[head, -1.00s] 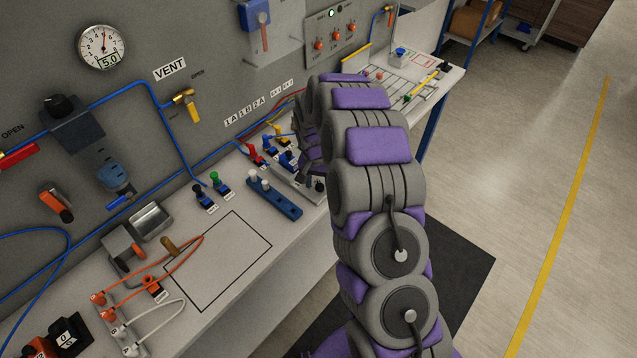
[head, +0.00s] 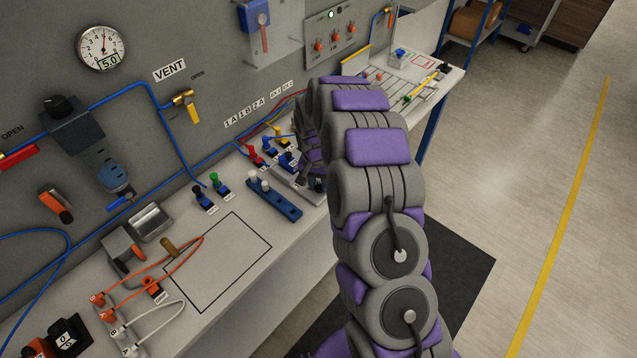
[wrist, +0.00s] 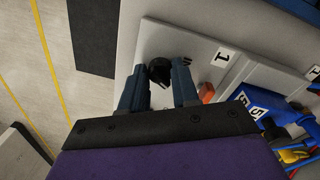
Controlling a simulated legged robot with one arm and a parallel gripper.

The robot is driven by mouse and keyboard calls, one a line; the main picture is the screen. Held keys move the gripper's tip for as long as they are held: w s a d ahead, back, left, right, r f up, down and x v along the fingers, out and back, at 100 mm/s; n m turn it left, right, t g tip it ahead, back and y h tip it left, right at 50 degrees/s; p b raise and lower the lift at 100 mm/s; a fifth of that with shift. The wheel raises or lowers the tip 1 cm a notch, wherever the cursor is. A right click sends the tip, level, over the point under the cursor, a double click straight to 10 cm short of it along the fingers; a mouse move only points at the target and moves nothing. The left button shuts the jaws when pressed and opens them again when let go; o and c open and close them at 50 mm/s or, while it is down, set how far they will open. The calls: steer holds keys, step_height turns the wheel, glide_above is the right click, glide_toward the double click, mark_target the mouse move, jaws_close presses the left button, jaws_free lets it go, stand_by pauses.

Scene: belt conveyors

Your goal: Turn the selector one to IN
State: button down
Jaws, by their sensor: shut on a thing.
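The selector one is a black round knob (wrist: 158,70) on a light plate (wrist: 150,42) marked with a "1" label. In the wrist view, my gripper (wrist: 158,80) has one dark blue finger on each side of the knob and is shut on it. Dark lettering shows beside the knob at the right finger, but it is partly covered and I cannot read it all. In the head view, my gripper (head: 309,178) is low over the same plate at the bench's front edge, largely hidden by my arm. The knob's pointing direction cannot be told.
An orange part (wrist: 206,92) lies close beside the right finger. Blue fittings with hoses (wrist: 275,112) are further right. In the head view, a blue block with white knobs (head: 275,197) and several coloured valves stand left of my gripper. A bare outlined area (head: 220,262) is nearer.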

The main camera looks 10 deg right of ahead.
steer(key=shift+n, duration=0.3)
steer(key=n+p, duration=0.2)
steer(key=shift+s+r+n, duration=0.1)
steer(key=shift+n, duration=0.2)
steer(key=n+p, duration=0.2)
steer(key=n, duration=0.1)
steer(key=shift+n, duration=0.3)
steer(key=n+p, duration=0.2)
steer(key=n, duration=0.3)
steer(key=shift+d+t, duration=0.1)
steer(key=shift+t, duration=0.3)
steer(key=c, duration=0.8)
jaws_free()
steer(key=shift+c, duration=0.2)
